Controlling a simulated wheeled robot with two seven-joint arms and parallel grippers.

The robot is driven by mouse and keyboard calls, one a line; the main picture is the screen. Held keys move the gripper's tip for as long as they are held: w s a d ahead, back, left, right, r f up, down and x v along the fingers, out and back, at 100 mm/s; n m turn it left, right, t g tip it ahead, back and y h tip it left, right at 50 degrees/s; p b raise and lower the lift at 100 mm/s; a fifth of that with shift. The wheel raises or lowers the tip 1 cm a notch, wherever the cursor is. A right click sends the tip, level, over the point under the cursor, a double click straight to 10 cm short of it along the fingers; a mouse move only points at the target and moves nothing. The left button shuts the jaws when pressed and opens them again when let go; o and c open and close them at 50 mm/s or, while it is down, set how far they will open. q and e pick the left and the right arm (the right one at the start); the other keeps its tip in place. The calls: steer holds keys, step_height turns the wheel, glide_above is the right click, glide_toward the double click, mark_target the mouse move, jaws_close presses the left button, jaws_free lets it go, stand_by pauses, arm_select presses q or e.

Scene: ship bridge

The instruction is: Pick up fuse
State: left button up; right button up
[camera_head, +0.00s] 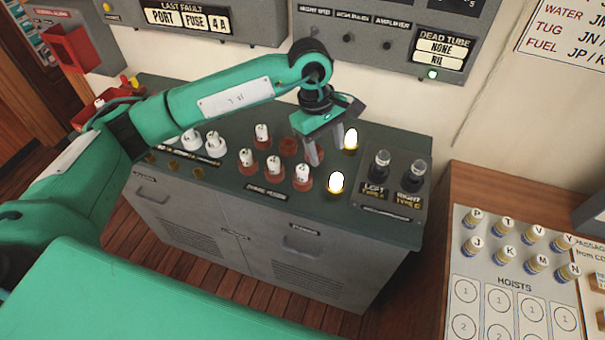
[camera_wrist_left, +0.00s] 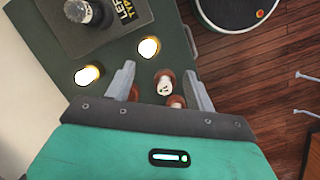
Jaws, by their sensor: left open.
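Several white fuses stand in red-brown sockets on the dark green cabinet top; the front right one (camera_head: 302,173) is nearest my left gripper. One red-brown socket (camera_head: 288,147) behind it looks empty. My left gripper (camera_head: 326,152) points down, open and empty, above the right part of the fuse group. In the left wrist view, a white fuse (camera_wrist_left: 165,83) shows between the open fingers (camera_wrist_left: 163,78), apart from both. A second fuse (camera_wrist_left: 176,102) is partly hidden by the gripper body. My right gripper is not in view.
Two lit lamps (camera_head: 336,182) stand right of the fuses. Beyond them, two dark glass tubes (camera_head: 380,163) stand on a grey plate (camera_head: 391,207). Larger white fuses (camera_head: 215,143) stand left. A wall panel (camera_head: 185,18) reads "PORT FUSE 4A". A brown desk (camera_head: 455,180) is at right.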

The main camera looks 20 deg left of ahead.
arm_select(q)
steer(key=w+a+r+y, duration=0.1)
steer(key=w+a+y, duration=0.1)
steer(key=a, duration=0.2)
steer(key=p, duration=0.3)
glide_above(303, 168)
steer(key=shift+t+y, duration=0.3)
steer(key=f, duration=0.8)
steer(key=shift+s+d+f, duration=0.1)
steer(key=shift+s+d, duration=0.05)
steer(key=shift+d, duration=0.2)
steer(key=f+p, duration=0.2)
steer(key=f, duration=0.1)
steer(key=f+p, duration=0.1)
steer(key=shift+a+f+p, duration=0.15)
steer(key=shift+a+p, duration=0.15)
steer(key=shift+a, duration=0.05)
steer(key=shift+f, duration=0.45)
steer(key=c, duration=1.1)
